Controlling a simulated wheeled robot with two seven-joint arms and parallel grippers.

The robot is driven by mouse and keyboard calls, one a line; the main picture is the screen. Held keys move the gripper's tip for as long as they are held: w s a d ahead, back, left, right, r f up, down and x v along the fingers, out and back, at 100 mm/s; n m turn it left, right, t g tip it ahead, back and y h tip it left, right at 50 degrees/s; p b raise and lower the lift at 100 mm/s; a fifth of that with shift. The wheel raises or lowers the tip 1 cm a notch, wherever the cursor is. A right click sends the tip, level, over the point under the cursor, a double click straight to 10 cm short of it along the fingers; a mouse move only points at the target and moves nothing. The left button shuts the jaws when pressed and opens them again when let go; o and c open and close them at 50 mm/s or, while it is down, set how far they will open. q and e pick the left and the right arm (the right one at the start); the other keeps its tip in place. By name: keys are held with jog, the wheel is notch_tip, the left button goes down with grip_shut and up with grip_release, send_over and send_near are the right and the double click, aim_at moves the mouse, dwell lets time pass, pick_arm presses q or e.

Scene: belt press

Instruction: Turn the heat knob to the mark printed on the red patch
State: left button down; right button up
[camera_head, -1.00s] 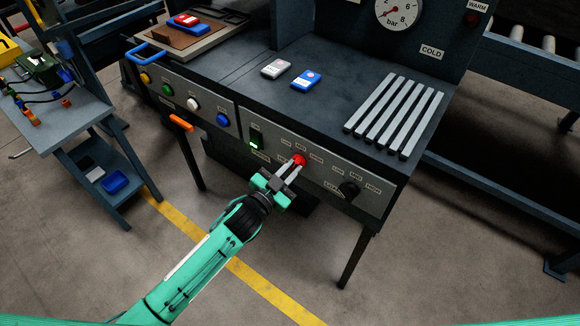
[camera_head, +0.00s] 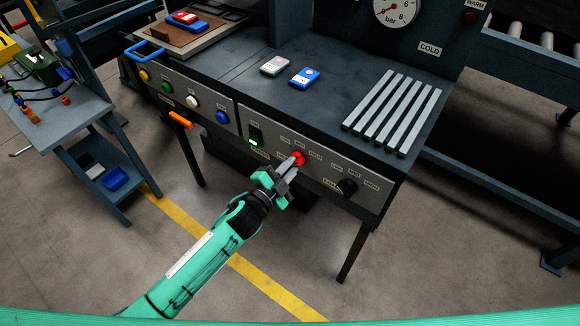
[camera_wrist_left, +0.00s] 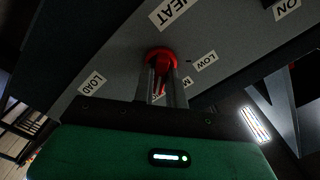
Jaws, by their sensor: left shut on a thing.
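The red heat knob (camera_head: 298,157) is on the grey front panel of the press bench. In the left wrist view the knob (camera_wrist_left: 163,58) sits between my finger ends, below a HEAT label (camera_wrist_left: 173,10). A LOW label (camera_wrist_left: 205,61) is beside it; another label is partly hidden by a finger. My left gripper (camera_head: 291,164) is shut on the knob; it also shows in the left wrist view (camera_wrist_left: 162,75). A red patch (camera_head: 187,20) with a white mark lies on a brown piece at the back left; its print is too small to read. My right gripper is out of view.
A black knob (camera_head: 347,187) is right of the heat knob, and a green-lit switch (camera_head: 255,137) is left of it. Several coloured buttons are further left. Floor in front is clear.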

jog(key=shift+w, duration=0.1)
